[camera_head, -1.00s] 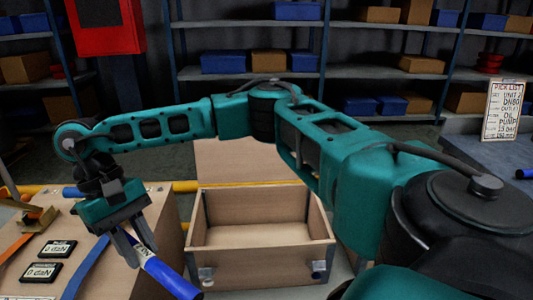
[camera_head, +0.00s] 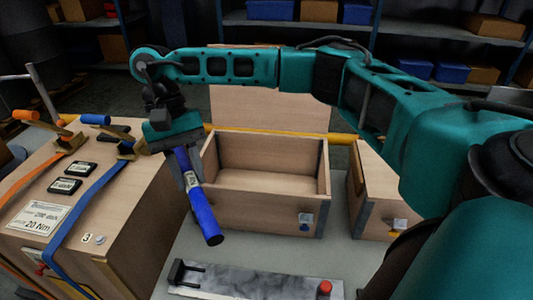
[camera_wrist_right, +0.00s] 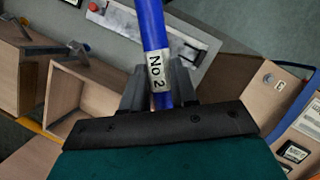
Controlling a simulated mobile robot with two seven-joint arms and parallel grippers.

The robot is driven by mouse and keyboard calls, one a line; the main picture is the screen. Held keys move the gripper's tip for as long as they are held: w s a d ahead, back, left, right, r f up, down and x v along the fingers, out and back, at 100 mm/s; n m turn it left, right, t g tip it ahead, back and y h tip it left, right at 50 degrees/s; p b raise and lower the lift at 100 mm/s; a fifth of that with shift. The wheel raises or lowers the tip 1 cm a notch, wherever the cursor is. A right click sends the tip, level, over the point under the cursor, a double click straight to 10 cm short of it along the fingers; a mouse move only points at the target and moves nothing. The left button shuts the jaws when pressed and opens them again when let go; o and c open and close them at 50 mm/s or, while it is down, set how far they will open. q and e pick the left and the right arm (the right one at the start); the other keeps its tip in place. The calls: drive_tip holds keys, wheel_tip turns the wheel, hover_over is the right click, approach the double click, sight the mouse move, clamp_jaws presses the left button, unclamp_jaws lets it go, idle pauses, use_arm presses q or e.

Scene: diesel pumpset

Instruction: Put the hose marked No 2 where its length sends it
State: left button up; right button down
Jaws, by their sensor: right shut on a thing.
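My right gripper (camera_head: 188,168) is shut on a blue hose (camera_head: 204,212) with a white label. In the right wrist view the hose (camera_wrist_right: 151,28) passes between the fingers of the right gripper (camera_wrist_right: 160,90), and its label reads No 2. The hose hangs tilted in the air, its lower end toward the front, between the crate at the left and the open box. An open, empty-looking wooden box (camera_head: 265,212) stands just right of the hose. A grey metal plate (camera_head: 255,281) with a black stop at one end and a red knob at the other lies in front. My left gripper is not in view.
A closed wooden crate (camera_head: 135,215) at the left carries orange and blue straps, two small displays and a placard. Another wooden box (camera_head: 368,190) stands at the right, partly hidden by my arm. A yellow rail (camera_head: 342,138) runs behind. Shelves stand at the back.

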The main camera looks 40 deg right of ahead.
drive_tip(key=w+d+f+m+t+y+b, duration=0.15)
drive_tip(key=d+f+m+t, duration=0.25)
drive_tip(key=d+m, duration=0.85)
drive_tip(key=d+f+m+t+y+b, duration=0.2)
drive_tip(key=d+f+m+t, duration=0.1)
drive_tip(key=d+m, duration=0.95)
drive_tip(key=shift+t+h, duration=0.3)
drive_tip(key=shift+h, duration=0.05)
drive_tip(key=f+b, duration=0.1)
drive_tip(key=f, duration=0.5)
drive_tip(key=f+b, duration=0.2)
drive_tip(key=f, duration=0.5)
drive_tip(key=a+f+b, duration=0.1)
drive_tip(key=f, duration=0.6)
drive_tip(key=shift+b, duration=0.4)
